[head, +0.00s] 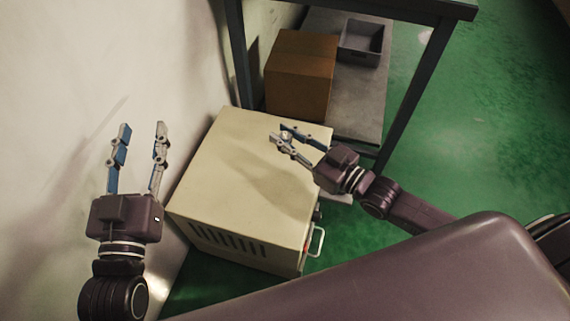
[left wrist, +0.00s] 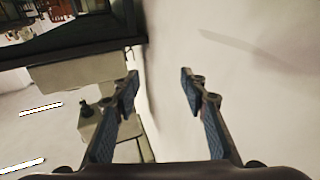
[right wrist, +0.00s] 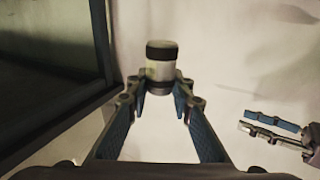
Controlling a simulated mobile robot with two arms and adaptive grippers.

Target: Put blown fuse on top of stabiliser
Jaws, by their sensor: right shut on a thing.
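The stabiliser (head: 235,165) is a cream box with dark vent slots and a handle, standing on the floor by the wall. My right gripper (head: 285,136) is over the far right part of its top. In the right wrist view my right gripper (right wrist: 160,92) is shut on the blown fuse (right wrist: 161,70), a pale cylinder with dark bands at both ends, held upright. The fuse is mostly hidden by the fingers in the head view. I cannot tell whether it touches the top. My left gripper (head: 140,128) is open and empty, left of the stabiliser near the wall.
A dark metal-framed rack (head: 405,90) stands behind the stabiliser. A brown cardboard box (head: 300,75) and a grey bin (head: 361,42) are on its lower shelf. The pale wall (head: 80,60) is close at left. The stabiliser's top is otherwise clear; green floor (head: 480,130) is open at right.

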